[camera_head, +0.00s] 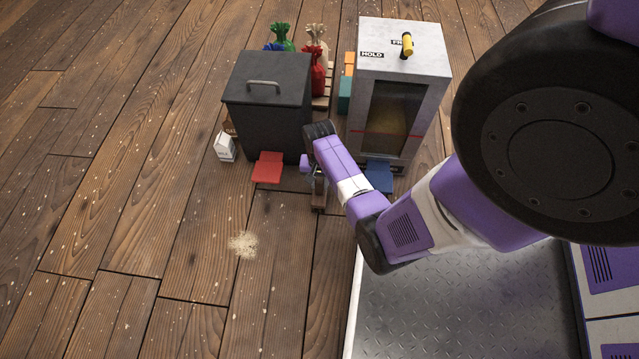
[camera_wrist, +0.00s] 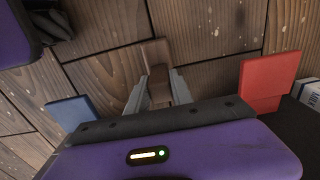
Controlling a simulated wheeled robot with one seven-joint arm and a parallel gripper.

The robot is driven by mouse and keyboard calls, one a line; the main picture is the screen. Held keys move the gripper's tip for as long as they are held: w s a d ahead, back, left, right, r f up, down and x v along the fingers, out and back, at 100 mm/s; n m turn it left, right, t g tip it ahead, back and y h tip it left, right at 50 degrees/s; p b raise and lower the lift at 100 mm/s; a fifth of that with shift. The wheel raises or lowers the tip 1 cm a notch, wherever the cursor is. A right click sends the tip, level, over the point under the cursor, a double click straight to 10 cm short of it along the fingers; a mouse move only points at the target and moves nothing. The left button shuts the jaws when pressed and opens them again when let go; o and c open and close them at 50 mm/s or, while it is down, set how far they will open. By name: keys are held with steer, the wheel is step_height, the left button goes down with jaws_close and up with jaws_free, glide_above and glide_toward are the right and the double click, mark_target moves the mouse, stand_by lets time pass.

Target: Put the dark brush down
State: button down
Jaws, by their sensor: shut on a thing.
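My gripper (camera_head: 318,178) is shut on the dark brush (camera_head: 318,199), just in front of the gap between the dark bin and the grey cabinet. In the wrist view the brown brush (camera_wrist: 156,54) sticks out between the two grey fingers of my gripper (camera_wrist: 159,78). The fingers hide part of the brush. Its far end points down the picture in the head view. I cannot tell whether the brush touches the plank floor (camera_head: 200,290).
The dark bin (camera_head: 266,108) has a red pedal (camera_head: 267,168). The grey cabinet (camera_head: 402,62) has a blue pedal (camera_head: 379,178). Colored sacks (camera_head: 314,75) stand behind, and a white carton (camera_head: 225,147) at left. A pale pile (camera_head: 243,244) lies on otherwise open floor.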

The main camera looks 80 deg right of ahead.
steer(key=shift+f, duration=0.15)
steer(key=c, duration=1.1)
jaws_free()
